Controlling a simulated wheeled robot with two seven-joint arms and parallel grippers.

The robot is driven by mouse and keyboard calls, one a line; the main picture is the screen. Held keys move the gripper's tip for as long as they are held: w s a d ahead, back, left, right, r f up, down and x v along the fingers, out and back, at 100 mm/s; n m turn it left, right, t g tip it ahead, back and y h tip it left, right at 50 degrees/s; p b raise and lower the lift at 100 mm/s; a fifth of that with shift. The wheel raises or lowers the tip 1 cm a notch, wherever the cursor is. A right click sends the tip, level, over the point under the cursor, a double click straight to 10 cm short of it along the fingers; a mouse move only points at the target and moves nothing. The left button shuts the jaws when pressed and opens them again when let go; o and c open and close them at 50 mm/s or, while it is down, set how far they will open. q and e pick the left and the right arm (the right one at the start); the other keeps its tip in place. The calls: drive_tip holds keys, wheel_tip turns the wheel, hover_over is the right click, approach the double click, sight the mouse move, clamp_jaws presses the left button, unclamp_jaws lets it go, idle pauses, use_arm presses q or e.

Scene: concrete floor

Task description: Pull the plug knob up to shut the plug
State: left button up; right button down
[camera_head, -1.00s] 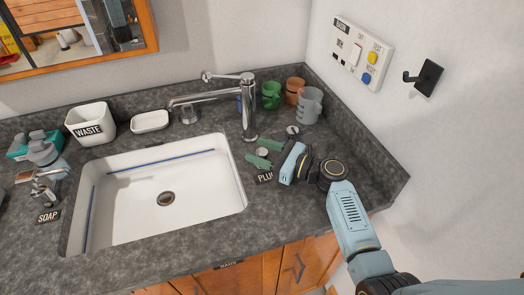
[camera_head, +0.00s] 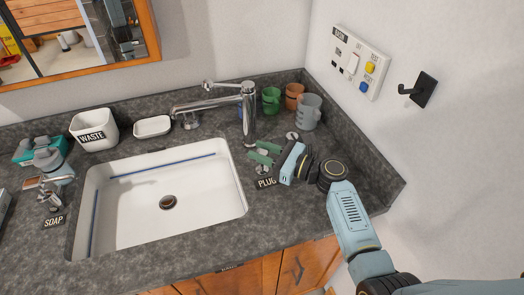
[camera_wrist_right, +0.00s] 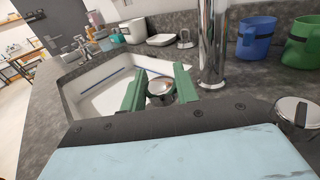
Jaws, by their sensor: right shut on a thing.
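The plug knob is a round metal knob (camera_wrist_right: 160,87) on the counter, right of the sink, by the PLUG label (camera_head: 266,183). My right gripper (camera_head: 264,152) is shut on it, with the green fingers on either side of the knob in the wrist view. In the head view the fingers mostly cover the knob; a bit of metal shows just below them. The drain plug (camera_head: 168,202) is a dark round piece in a ring at the sink's bottom. My left gripper is out of view.
The white sink (camera_head: 215,190) is left of my gripper. The chrome faucet (camera_head: 249,115) stands close behind the fingers. Another round metal knob (camera_head: 292,136) and several cups, including a green one (camera_head: 271,101), are at the back right. The wall (camera_head: 340,130) is to the right.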

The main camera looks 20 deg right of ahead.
drive_tip(key=shift+r, duration=0.4)
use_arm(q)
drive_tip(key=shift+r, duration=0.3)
use_arm(e)
drive_tip(key=c, duration=1.1)
unclamp_jaws()
drive_tip(key=shift+f, duration=0.1)
drive_tip(key=shift+s+d, duration=0.1)
drive_tip(key=v, duration=1.3)
drive_tip(key=shift+s, duration=0.1)
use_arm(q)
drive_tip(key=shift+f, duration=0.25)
